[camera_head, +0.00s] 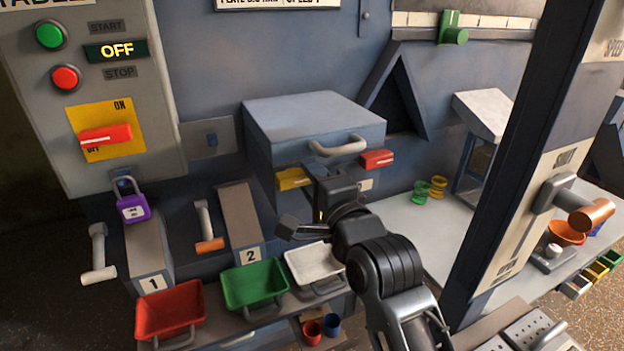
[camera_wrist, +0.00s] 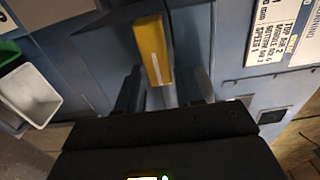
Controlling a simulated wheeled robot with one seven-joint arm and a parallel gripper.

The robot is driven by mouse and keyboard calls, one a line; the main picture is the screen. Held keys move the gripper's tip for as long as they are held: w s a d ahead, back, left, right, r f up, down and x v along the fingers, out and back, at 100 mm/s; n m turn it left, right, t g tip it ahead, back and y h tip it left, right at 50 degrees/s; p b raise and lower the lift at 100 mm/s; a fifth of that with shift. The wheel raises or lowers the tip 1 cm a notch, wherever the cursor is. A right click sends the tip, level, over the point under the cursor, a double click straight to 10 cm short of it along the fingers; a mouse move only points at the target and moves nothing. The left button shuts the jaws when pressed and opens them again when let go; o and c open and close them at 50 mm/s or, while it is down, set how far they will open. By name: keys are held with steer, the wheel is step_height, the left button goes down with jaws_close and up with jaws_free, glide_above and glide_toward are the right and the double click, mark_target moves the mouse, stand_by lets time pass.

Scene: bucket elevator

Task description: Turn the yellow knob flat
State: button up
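The yellow knob (camera_head: 293,179) is on the front of the grey-blue box with a curved handle, at its left side. Its bar looks slightly tilted in the head view, and its right end is close to my gripper. In the wrist view the yellow knob (camera_wrist: 153,50) shows a white line along its length. My gripper (camera_wrist: 165,90) is open, with one dark finger to each side of the knob's near end. I cannot tell whether either finger touches it. In the head view my gripper (camera_head: 328,200) is partly hidden by my own wrist.
A red knob (camera_head: 377,159) is right of the drawer handle (camera_head: 338,146) on the same box. Red (camera_head: 170,310), green (camera_head: 254,284) and white (camera_head: 315,262) bins stand below. A dark post (camera_head: 520,130) rises at the right.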

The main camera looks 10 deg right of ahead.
steer(key=b+v, duration=0.1)
steer(key=v, duration=0.6)
steer(key=shift+s+b, duration=0.3)
steer(key=shift+s, duration=0.1)
steer(key=shift+d, duration=0.15)
steer(key=s+d+f+n+g+h, duration=0.1)
steer(key=s+d+f+n, duration=0.2)
steer(key=s+d+f, duration=0.35)
steer(key=s+d+f+n+h, duration=0.2)
steer(key=s+d+f+n, duration=0.15)
steer(key=s+f, duration=0.6)
steer(key=s+d+r+n+h, duration=0.1)
steer(key=s+n, duration=0.3)
steer(key=s, duration=0.8)
steer(key=s+d+r+n+g+h, duration=0.1)
steer(key=s+r+n, duration=0.2)
steer(key=s, duration=1)
steer(key=shift+s+d+n+g, duration=0.3)
steer(key=shift+s+n, duration=0.05)
steer(key=shift+n, duration=0.4)
